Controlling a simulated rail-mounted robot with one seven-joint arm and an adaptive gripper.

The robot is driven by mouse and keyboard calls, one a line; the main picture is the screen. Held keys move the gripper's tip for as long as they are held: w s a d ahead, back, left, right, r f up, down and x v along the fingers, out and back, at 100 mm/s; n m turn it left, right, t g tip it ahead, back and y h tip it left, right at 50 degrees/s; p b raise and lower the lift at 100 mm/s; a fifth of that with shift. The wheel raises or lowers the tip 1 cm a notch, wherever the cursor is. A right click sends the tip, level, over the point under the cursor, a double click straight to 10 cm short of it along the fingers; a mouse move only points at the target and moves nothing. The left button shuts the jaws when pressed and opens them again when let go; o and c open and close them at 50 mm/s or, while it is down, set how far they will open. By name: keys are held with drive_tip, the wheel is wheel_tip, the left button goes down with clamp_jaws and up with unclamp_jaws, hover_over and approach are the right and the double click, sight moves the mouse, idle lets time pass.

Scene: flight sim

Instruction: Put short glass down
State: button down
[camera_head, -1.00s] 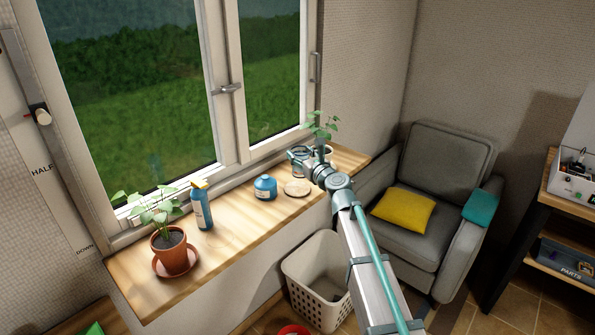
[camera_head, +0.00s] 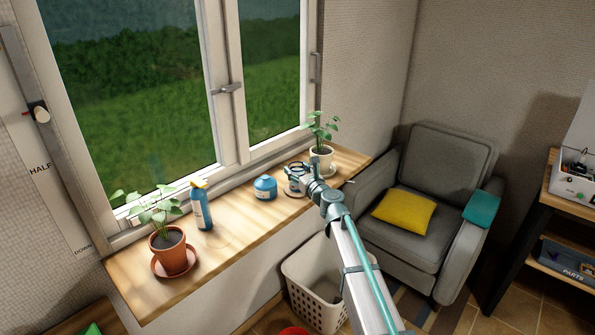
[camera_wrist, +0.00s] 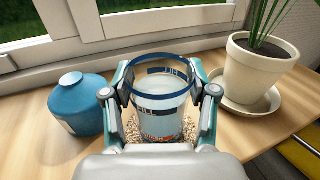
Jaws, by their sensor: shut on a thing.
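The short glass (camera_wrist: 160,97) is clear with a blue rim and markings on its side, and it stands upright between the fingers in the wrist view. My gripper (camera_wrist: 160,92) is shut on it, one finger on each side. In the head view my gripper (camera_head: 298,177) is over the right part of the wooden sill, and the glass is partly hidden by it. The speckled round coaster (camera_wrist: 187,130) shows around the glass's base in the wrist view. The glass appears over the coaster; I cannot tell whether its base touches.
A blue squat bottle (camera_head: 265,188) stands just left of the glass. A plant in a white pot (camera_head: 321,158) on a saucer is just right. A blue spray bottle (camera_head: 201,207) and a plant in a terracotta pot (camera_head: 173,252) stand farther left. A white basket (camera_head: 318,290) is below.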

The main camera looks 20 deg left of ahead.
drive_tip(key=shift+f, duration=0.15)
drive_tip(key=shift+c, duration=1.6)
unclamp_jaws()
drive_tip(key=shift+r, duration=0.2)
